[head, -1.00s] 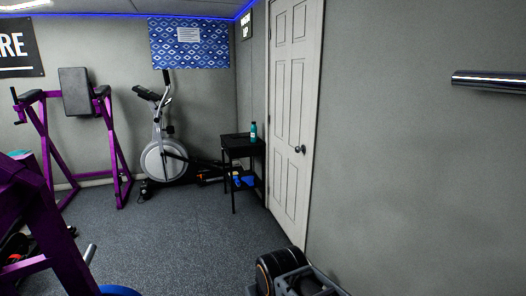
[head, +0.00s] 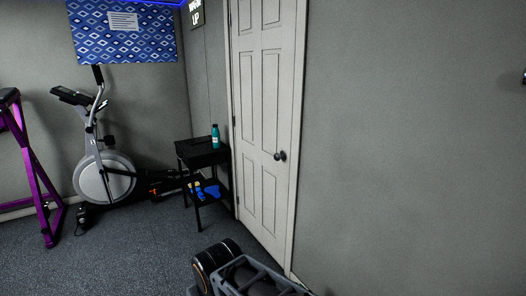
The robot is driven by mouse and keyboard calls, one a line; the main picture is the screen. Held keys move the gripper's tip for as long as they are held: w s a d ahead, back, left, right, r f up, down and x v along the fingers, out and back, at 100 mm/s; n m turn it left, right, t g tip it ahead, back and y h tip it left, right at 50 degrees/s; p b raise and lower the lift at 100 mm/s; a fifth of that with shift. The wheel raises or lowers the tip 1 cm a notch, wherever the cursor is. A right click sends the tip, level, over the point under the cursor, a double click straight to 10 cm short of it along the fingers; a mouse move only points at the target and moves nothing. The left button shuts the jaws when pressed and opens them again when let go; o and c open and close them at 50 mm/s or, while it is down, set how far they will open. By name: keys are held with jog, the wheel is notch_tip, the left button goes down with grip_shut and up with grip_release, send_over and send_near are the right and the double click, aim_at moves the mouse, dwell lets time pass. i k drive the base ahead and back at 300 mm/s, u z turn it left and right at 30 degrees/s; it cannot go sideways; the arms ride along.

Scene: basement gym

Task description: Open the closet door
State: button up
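A white panelled closet door (head: 263,120) stands shut in its frame in the head view, right of the middle. Its dark round knob (head: 280,156) is on the right side of the door. Part of my own arm or body (head: 240,272) shows at the bottom of the head view, in front of the door's foot. I cannot make out the gripper's fingertips there. Nothing of mine touches the door or the knob.
A small black table (head: 203,152) with a teal bottle (head: 215,136) stands just left of the door. An elliptical machine (head: 105,175) and a purple frame (head: 38,175) are farther left. The dark floor (head: 130,245) between is clear.

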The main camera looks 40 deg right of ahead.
aim_at(264, 32)
jog(key=i, duration=1.9)
jog(key=z, duration=0.7)
jog(key=i, duration=1.4)
jog(key=z, duration=1.65)
